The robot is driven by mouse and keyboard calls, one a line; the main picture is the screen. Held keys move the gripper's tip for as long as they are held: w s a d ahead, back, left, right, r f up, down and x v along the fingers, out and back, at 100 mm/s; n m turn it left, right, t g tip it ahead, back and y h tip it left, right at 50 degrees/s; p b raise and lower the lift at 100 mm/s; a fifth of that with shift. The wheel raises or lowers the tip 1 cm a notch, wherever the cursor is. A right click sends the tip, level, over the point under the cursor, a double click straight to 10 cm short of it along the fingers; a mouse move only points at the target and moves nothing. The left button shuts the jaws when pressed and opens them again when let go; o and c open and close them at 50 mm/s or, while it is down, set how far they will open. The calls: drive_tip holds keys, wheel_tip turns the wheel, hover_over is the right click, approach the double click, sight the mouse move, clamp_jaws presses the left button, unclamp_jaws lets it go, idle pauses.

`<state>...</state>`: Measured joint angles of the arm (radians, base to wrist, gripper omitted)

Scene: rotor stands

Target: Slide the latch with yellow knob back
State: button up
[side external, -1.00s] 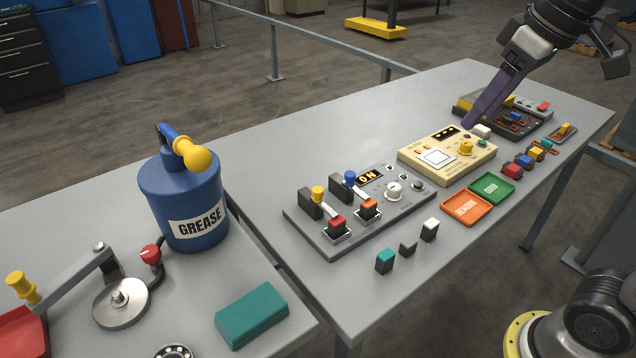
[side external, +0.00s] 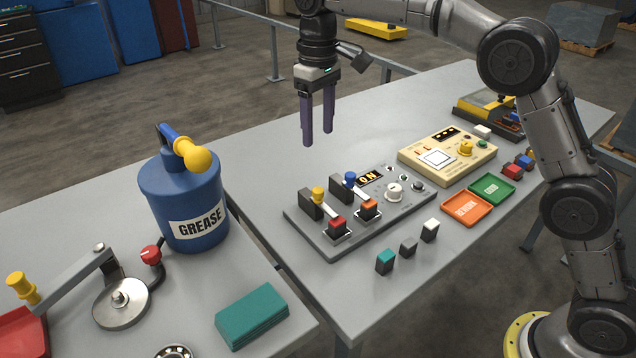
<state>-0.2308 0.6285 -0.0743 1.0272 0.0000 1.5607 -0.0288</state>
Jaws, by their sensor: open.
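The latch with the yellow knob (side external: 318,193) is on the grey control panel (side external: 330,246), at its left end. A dark block stands behind the knob, and a pale bar runs from it toward a red-topped switch (side external: 337,223). A like latch with a blue knob (side external: 350,178) sits just to its right, with an orange-topped switch (side external: 369,208) in front. My gripper (side external: 318,138) points down with its two purple fingers apart. It is open and empty, in the air above the far left part of the panel, clear of both latches.
A blue grease drum (side external: 178,205) with a yellow-ended pump handle stands left of the panel. A cream box (side external: 447,155) and orange (side external: 467,208) and green (side external: 491,188) trays lie to the right. Small blocks stand in front. Bare table lies behind the panel.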

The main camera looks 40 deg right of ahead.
sight(317, 190)
wheel_tip(317, 190, down, 14)
drive_tip(key=shift+r, duration=0.2)
idle(0.4)
clamp_jaws()
drive_tip(key=shift+a+r, duration=0.1)
idle(1.2)
